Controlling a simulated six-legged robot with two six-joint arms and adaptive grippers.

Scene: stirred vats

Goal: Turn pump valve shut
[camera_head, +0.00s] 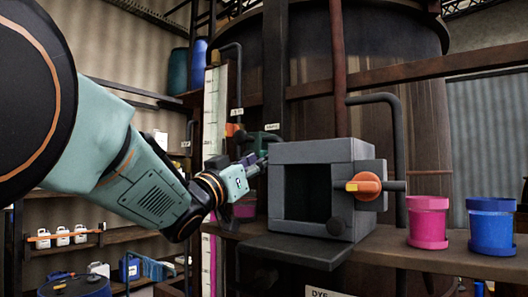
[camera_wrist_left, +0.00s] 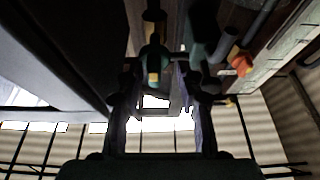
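A teal-green valve (camera_head: 267,141) sits on dark pipework left of the grey box, under a small label too blurred to read. An orange valve handle (camera_head: 233,130) is on the pipe to its left. It also shows in the left wrist view (camera_wrist_left: 241,63). A larger orange knob with a yellow mark (camera_head: 366,186) is on the box's right side. Which is the pump valve, I cannot tell. My left gripper (camera_head: 257,164) is just below the teal valve. In the left wrist view its fingers (camera_wrist_left: 156,100) are apart, with a teal, yellow-tipped handle (camera_wrist_left: 154,68) seen between them; contact is unclear. My right gripper is out of view.
The grey open-fronted box (camera_head: 315,153) stands directly right of my left gripper, with a dark ledge below its front. Pink (camera_head: 428,222) and blue (camera_head: 492,226) pots stand on the wooden shelf at right. A large wooden vat (camera_head: 430,130) fills the back.

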